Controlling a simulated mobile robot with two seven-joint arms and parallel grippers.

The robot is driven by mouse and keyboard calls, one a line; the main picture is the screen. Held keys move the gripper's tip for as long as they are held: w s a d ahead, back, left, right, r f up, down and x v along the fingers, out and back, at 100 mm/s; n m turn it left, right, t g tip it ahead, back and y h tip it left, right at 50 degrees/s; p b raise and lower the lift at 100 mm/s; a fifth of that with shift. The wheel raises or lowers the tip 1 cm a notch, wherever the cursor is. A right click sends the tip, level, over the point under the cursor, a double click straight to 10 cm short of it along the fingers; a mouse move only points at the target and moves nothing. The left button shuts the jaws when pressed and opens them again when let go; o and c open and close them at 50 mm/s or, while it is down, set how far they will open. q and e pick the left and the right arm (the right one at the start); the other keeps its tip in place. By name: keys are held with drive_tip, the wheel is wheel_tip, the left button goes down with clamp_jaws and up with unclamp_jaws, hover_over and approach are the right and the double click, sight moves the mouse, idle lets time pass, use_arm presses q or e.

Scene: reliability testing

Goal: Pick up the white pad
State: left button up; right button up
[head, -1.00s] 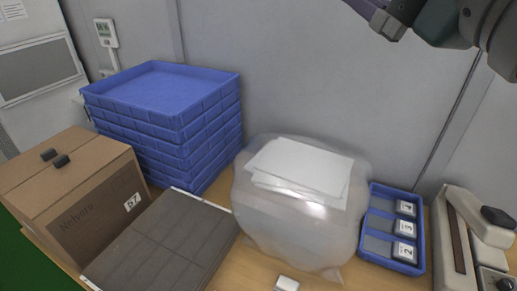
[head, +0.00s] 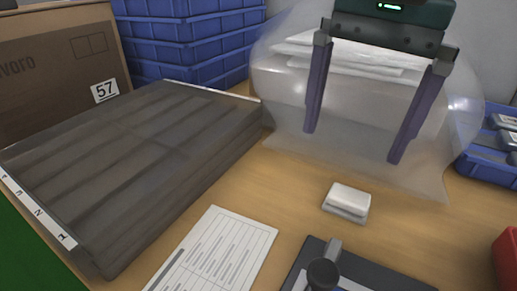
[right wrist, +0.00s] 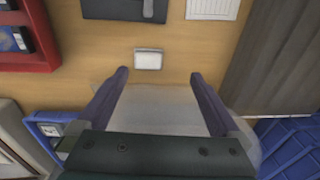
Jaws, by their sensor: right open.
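The small white pad (head: 347,202) lies flat on the wooden table, in front of a clear plastic bag. It also shows in the right wrist view (right wrist: 148,59), just beyond the fingertips. My right gripper (head: 353,146) is open and empty, with its two dark fingers spread wide. It hangs in front of the bag, behind and above the pad in the head view. In the right wrist view the gripper (right wrist: 158,74) points towards the pad, which is apart from both fingers. My left gripper is not in view.
The clear bag (head: 285,95) with white sheets stands close behind the gripper. A dark flat box (head: 130,160) is at left, with a paper sheet (head: 215,255) and a clipboard (head: 375,275) in front. A red bin (right wrist: 28,35) and blue trays (head: 190,28) stand around. Bare table surrounds the pad.

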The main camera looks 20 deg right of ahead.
sight(350, 195)
drive_tip(key=shift+h, duration=0.6)
drive_tip(key=d+f, duration=0.1)
drive_tip(key=f, duration=0.2)
drive_tip(key=f+b, duration=0.1)
drive_tip(key=f, duration=0.2)
drive_tip(key=d+f, duration=0.1)
drive_tip(key=f, duration=0.3)
drive_tip(key=shift+w+d+f+b, duration=0.1)
drive_tip(key=shift+w+d+b, duration=0.05)
drive_tip(key=shift+d+b, duration=0.15)
drive_tip(key=shift+f, duration=0.15)
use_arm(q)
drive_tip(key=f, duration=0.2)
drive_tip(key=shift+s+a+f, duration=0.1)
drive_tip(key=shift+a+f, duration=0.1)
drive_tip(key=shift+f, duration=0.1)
use_arm(e)
drive_tip(key=c, duration=1.3)
